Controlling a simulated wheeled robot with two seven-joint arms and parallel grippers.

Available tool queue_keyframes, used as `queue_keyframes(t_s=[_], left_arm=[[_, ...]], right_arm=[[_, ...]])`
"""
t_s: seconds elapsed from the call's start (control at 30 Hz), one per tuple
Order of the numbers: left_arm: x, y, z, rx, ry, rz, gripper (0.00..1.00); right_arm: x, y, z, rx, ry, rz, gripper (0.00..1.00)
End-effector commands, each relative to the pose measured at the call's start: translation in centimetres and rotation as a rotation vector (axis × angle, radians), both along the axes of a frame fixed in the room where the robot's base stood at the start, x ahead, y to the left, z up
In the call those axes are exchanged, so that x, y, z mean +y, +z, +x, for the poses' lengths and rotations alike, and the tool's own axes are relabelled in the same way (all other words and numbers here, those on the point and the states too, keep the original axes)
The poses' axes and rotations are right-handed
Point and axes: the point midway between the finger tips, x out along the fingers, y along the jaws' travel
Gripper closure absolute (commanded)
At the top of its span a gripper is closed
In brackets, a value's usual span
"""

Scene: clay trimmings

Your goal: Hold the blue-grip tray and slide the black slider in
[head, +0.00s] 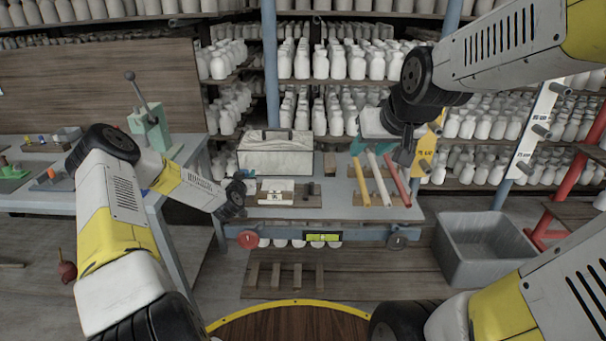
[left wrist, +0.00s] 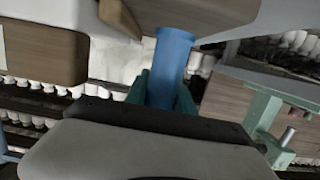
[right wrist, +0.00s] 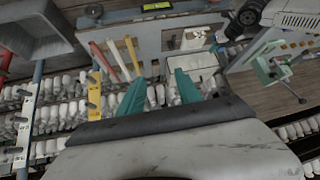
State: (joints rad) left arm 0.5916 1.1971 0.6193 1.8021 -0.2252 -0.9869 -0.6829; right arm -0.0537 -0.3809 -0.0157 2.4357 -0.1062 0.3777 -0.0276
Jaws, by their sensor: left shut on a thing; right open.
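A small white tray (head: 268,185) lies on the workbench (head: 340,212) in the head view; it also shows in the right wrist view (right wrist: 192,38). My left gripper (head: 248,190) is at its left side. In the left wrist view, that gripper's teal fingers are shut on a blue grip (left wrist: 172,62). A small dark block (head: 312,189), seemingly the black slider, lies to the right of the tray and apart from it. My right gripper (right wrist: 160,80) is open and empty. In the head view it hangs above the bench's back right, away from the block.
A grey-white toolbox (head: 275,155) stands behind the tray. A rack with yellow, white and red bars (head: 376,178) is on the bench's right. A green level (head: 323,237) is on the front edge. A grey bin (head: 484,245) stands at right. Shelves of white bottles fill the back.

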Motion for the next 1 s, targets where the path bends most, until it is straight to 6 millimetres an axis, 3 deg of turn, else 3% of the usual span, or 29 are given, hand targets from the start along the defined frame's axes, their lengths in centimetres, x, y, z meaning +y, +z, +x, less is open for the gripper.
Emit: queue_keyframes(t_s=[0.03,0.2,0.5,0.8,1.0], left_arm=[[0.0,-0.2,-0.1,0.004,0.000,-0.001,1.00],[0.0,-0.2,-0.1,0.005,0.000,-0.001,1.00],[0.0,-0.3,-0.1,0.006,0.000,-0.001,1.00],[0.0,-0.3,-0.1,0.006,0.000,-0.001,1.00],[0.0,-0.3,-0.1,0.007,0.000,-0.001,1.00]], right_arm=[[-0.2,-0.9,2.1,-0.018,0.004,-0.014,0.59],[-0.8,-3.0,8.6,-0.120,0.029,-0.057,0.59],[-0.5,-8.6,17.7,-0.299,0.106,-0.094,0.59],[1.0,-16.1,23.0,-0.476,0.194,-0.069,0.59],[2.5,-21.5,23.9,-0.596,0.243,-0.013,0.59]])
